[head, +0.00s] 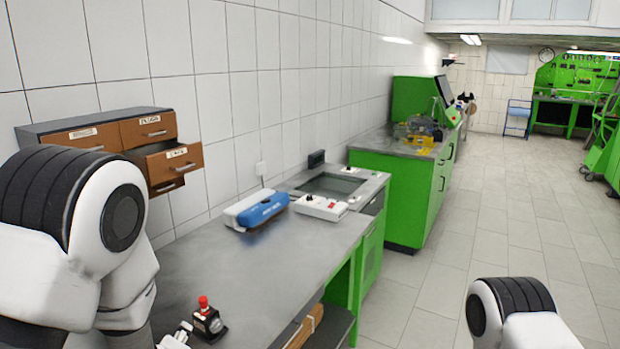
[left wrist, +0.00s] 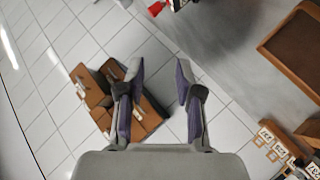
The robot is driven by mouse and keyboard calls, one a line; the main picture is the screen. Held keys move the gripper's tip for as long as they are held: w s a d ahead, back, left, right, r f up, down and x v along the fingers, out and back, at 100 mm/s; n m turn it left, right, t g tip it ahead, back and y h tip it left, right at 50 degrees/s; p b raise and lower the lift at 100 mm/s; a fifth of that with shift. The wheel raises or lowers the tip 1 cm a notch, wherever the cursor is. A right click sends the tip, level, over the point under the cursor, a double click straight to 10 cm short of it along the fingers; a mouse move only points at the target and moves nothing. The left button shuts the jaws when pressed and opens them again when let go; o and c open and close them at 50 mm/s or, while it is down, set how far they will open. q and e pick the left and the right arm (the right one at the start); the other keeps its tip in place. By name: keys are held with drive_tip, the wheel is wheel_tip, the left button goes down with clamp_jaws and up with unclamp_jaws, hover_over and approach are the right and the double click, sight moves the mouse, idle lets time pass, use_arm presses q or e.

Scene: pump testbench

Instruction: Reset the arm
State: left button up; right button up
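My left arm (head: 75,235) rises large in the left foreground of the head view, bent, in front of the wall and the drawer cabinet. In the left wrist view my left gripper (left wrist: 158,75) has its two fingers well apart with nothing between them. Behind the fingers are the tiled wall and the drawer cabinet, apart from them. My right arm (head: 515,315) shows only as a white and black joint at the bottom right of the head view. My right gripper is outside both views.
A brown drawer cabinet (head: 95,132) hangs on the wall with a drawer pulled out. On the grey bench (head: 255,275) stand a box with a red button (head: 208,322), a blue and white case (head: 262,207) and a white control box (head: 320,207). The floor at right is clear.

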use_arm(q)
drive_tip(key=s+f+m+g+h+b, duration=0.2)
drive_tip(key=s+f+m+g, duration=1)
drive_tip(key=s+f, duration=1.7)
drive_tip(key=shift+s+d+f+g+h, duration=0.2)
drive_tip(key=shift+s+g+h, duration=0.2)
drive_tip(key=shift+s, duration=0.7)
drive_tip(key=shift+s, duration=0.1)
